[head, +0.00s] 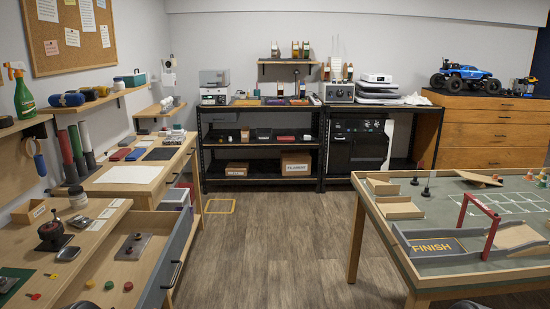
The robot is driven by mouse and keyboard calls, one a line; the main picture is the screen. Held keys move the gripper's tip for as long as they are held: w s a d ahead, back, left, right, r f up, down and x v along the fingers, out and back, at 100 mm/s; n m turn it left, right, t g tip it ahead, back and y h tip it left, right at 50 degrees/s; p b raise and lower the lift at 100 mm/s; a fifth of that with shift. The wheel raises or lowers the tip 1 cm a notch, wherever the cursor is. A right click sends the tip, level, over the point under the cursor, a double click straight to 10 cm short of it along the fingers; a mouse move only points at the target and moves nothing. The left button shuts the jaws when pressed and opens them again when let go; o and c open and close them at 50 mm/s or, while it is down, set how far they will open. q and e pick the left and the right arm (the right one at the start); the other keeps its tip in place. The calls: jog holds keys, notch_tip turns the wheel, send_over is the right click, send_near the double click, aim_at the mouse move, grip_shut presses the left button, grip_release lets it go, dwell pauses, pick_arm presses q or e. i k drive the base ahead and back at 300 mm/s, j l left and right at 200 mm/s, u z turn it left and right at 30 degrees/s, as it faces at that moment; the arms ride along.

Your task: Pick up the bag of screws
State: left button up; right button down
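I cannot clearly make out a bag of screws. A flat grey item (133,246) with a small dark lump on it lies in the open drawer (172,268) at the left. It may be the bag, but it is too small to tell. Neither gripper can be recognised in the head view. Small dark shapes at the bottom edge, left and right of the middle, may be parts of my arms.
The left workbench (92,228) holds a dark round device (52,232) and small parts. Round caps lie in the drawer. A track table (440,208) with ramps and a red gate stands right. Shelving (262,180) lines the back. The wooden floor (270,245) between is clear.

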aim_at(81, 222)
jog(key=u, duration=1.25)
jog(key=i+l, duration=0.35)
jog(key=l, duration=0.2)
jog(key=i+l+u, duration=0.15)
jog(key=i+l, duration=0.2)
jog(key=l, duration=0.25)
jog(key=i+l, duration=0.3)
jog(key=l, duration=0.3)
jog(key=i+l+u, duration=0.1)
jog(key=i+l, duration=0.25)
jog(key=l, duration=0.25)
jog(key=i+l+u, duration=0.1)
jog(key=i+l, duration=0.2)
jog(key=l, duration=0.3)
jog(key=i+l, duration=0.25)
jog(key=l, duration=0.4)
jog(key=i+l+u, duration=0.15)
jog(key=i+l, duration=0.15)
jog(key=l, duration=0.35)
jog(key=i+l, duration=0.25)
jog(key=l, duration=0.45)
